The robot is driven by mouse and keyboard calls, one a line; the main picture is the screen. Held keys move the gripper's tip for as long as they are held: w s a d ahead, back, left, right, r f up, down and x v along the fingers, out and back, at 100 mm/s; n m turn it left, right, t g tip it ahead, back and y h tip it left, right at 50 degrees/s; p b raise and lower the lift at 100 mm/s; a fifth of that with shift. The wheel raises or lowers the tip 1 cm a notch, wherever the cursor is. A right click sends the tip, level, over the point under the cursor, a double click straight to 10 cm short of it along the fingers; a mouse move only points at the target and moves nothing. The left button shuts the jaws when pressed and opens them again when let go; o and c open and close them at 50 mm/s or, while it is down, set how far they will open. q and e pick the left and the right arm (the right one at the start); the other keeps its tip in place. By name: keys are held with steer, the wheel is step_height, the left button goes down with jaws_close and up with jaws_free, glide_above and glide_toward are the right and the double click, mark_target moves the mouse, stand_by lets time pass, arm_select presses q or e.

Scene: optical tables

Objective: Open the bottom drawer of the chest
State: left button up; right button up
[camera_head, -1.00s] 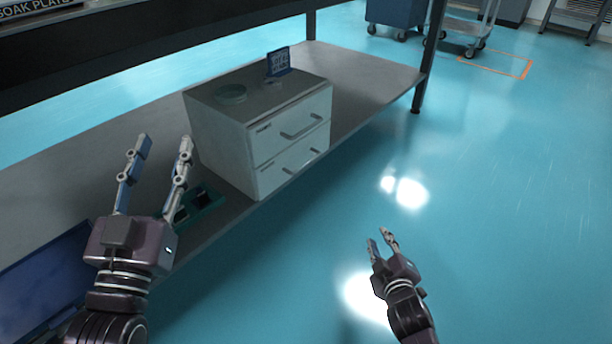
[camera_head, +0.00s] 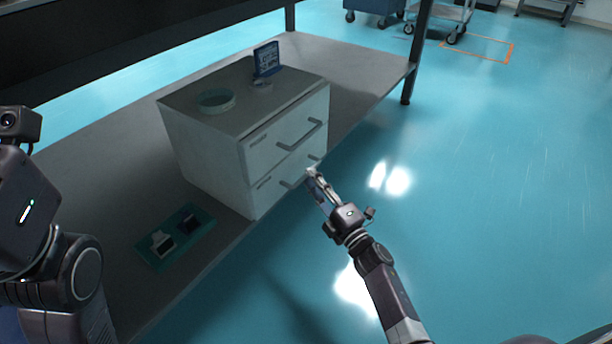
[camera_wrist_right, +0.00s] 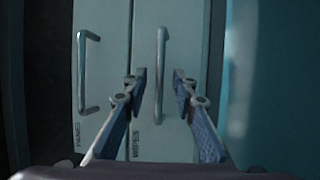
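The white chest (camera_head: 206,153) stands on the lower shelf, with two drawers, both shut. The bottom drawer (camera_head: 264,192) has a bar handle (camera_head: 290,184), partly hidden behind my right gripper (camera_head: 312,174). In the right wrist view, the bottom drawer (camera_wrist_right: 174,142) is marked WIPES, and its handle (camera_wrist_right: 160,70) lies between the two fingertips of my right gripper (camera_wrist_right: 161,77). The fingers are open, with a gap on each side of the bar. My left arm shows at the left edge of the head view, but its fingers are out of view.
A round dish (camera_head: 216,102) and a small blue framed sign (camera_head: 267,59) stand on the chest. A green tray (camera_head: 176,236) with small items lies on the shelf (camera_head: 112,190) left of the chest. The blue floor (camera_head: 480,200) in front is clear.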

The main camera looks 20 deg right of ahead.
steer(key=shift+b+x, duration=0.4)
steer(key=shift+x, duration=1.1)
steer(key=shift+c, duration=0.7)
jaws_close()
